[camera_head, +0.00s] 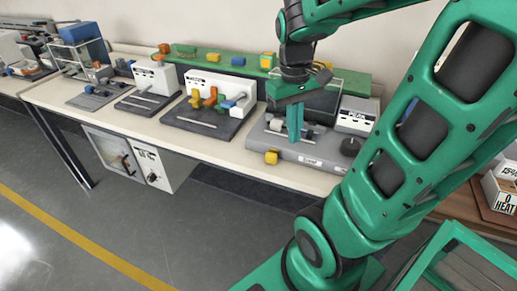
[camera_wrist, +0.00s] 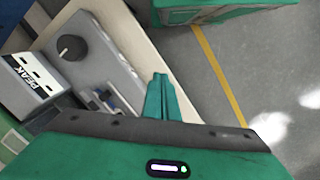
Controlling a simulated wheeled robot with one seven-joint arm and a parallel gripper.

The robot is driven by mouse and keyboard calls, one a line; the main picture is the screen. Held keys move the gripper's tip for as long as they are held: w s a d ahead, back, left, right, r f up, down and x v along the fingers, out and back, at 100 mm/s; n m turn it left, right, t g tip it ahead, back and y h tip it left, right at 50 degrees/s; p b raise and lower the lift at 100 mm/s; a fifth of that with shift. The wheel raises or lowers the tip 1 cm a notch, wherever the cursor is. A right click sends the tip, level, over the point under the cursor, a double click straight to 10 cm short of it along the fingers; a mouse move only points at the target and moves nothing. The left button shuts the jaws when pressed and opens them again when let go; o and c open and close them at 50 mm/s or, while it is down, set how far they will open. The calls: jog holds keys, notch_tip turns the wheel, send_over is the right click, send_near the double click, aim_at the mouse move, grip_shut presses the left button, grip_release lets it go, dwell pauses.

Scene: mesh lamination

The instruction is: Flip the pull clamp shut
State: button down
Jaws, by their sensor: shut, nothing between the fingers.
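My gripper (camera_head: 295,138) points down over the grey base (camera_head: 315,152) of the rightmost bench station. Its green fingers are together and empty; they also show in the wrist view (camera_wrist: 160,80). Small metal and blue parts (camera_wrist: 103,100) lie on that base, left of the fingers in the wrist view and partly cut off by my gripper body. They may belong to the pull clamp, but I cannot tell for sure, nor whether the clamp is open or shut. I cannot tell whether the fingertips touch anything.
My green arm covers the right side.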

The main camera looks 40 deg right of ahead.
aim_at(271, 158)
jog(key=w+a+f+n, duration=0.1)
jog(key=w+n, duration=0.2)
jog(key=w, duration=0.3)
jog(key=w+a+f+n+g, duration=0.1)
jog(key=w+a+n, duration=0.1)
jog(key=w, duration=0.4)
jog(key=w+a+f+n+h, duration=0.1)
jog(key=w+f+n, duration=0.1)
jog(key=w, duration=0.4)
jog(key=shift+w+a+n, duration=0.15)
jog(key=shift+a+n, duration=0.1)
jog(key=shift+n, duration=0.55)
jog(key=shift+f, duration=0.1)
jog(key=x, duration=1)
jog(key=shift+s, duration=0.3)
jog(key=shift+s+d, duration=0.3)
jog(key=shift+s, duration=0.2)
jog(key=shift+s+d, duration=0.3)
jog(key=shift+s, duration=0.2)
jog(key=shift+s+d, duration=0.45)
jog(key=shift+s, duration=0.25)
